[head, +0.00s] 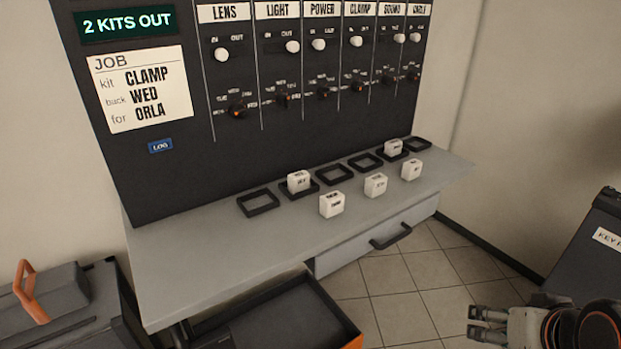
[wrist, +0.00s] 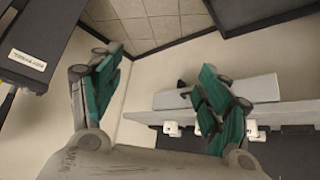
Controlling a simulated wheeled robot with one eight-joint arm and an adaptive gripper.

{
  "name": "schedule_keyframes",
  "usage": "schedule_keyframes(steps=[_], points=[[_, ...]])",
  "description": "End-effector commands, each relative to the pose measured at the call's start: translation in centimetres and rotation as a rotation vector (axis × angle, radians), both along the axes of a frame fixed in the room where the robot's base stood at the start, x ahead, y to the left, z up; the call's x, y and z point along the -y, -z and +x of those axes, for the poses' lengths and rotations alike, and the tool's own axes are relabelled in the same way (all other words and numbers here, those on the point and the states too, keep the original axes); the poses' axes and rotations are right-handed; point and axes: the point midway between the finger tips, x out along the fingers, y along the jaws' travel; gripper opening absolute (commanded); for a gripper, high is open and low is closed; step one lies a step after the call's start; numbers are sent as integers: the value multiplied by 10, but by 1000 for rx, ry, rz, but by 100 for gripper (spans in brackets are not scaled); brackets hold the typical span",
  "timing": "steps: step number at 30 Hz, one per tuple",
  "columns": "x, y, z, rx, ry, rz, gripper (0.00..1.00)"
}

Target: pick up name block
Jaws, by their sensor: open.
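Several white name blocks are on the grey shelf (head: 190,258) below the dark board. Three stand loose near the front edge: a left block (head: 332,204), a middle block (head: 376,185) and a right block (head: 411,170). Two more sit at black square holders, one block (head: 299,181) at the left and one block (head: 393,148) at the right. The lettering on them is too small to read surely. My gripper (head: 474,323) is open and empty at the lower right, well away from the blocks. In the wrist view its green-padded fingers (wrist: 155,100) stand wide apart, with white blocks (wrist: 171,128) beyond.
The board carries a job card (head: 138,90) reading CLAMP, WED, ORLA, plus switches and knobs. Empty holders (head: 258,202) line the shelf. A drawer handle (head: 390,236), an orange-edged bin (head: 282,318), a toolbox (head: 52,296) and a dark cabinet (head: 590,255) stand around. Tiled floor (head: 405,290) is clear.

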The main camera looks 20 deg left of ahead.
Motion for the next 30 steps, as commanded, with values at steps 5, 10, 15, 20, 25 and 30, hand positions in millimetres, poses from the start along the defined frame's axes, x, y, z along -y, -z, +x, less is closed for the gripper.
schedule_keyframes(steps=[5,10,15,20,25,30], points=[[-11,-10,15,15,-40,15,70],[-24,-19,31,31,-85,33,70],[-41,-30,52,57,-142,54,70],[-64,-45,81,93,-216,84,70],[-101,-63,125,156,-326,127,70],[-141,-77,168,232,-429,169,70]])
